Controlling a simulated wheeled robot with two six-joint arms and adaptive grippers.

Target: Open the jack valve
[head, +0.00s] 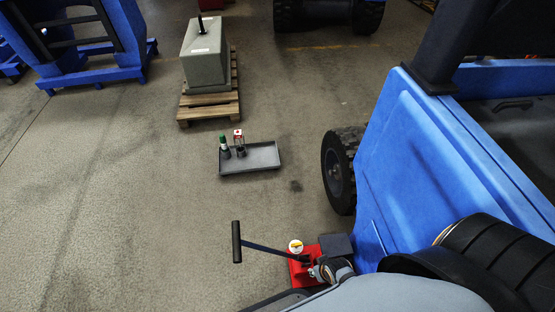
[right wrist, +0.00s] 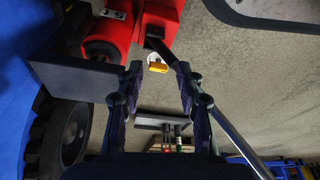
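The red jack (head: 303,270) stands on the floor by the blue vehicle, its long black-gripped handle (head: 237,242) reaching out to the left. A round white piece with a yellow part, which looks like the valve (head: 295,246), sits on the jack. In the right wrist view the yellow valve part (right wrist: 158,67) shows between and just beyond my fingertips, apart from them as far as I can tell. My right gripper (right wrist: 158,78) is open and empty; in the head view it is beside the jack, partly hidden by my arm. My left gripper is not in view.
The blue vehicle (head: 420,160) and its tyre (head: 340,170) stand close on the right. A grey tray (head: 262,160) with small bottles lies farther back. A concrete block (head: 204,55) sits on a wooden pallet (head: 208,108).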

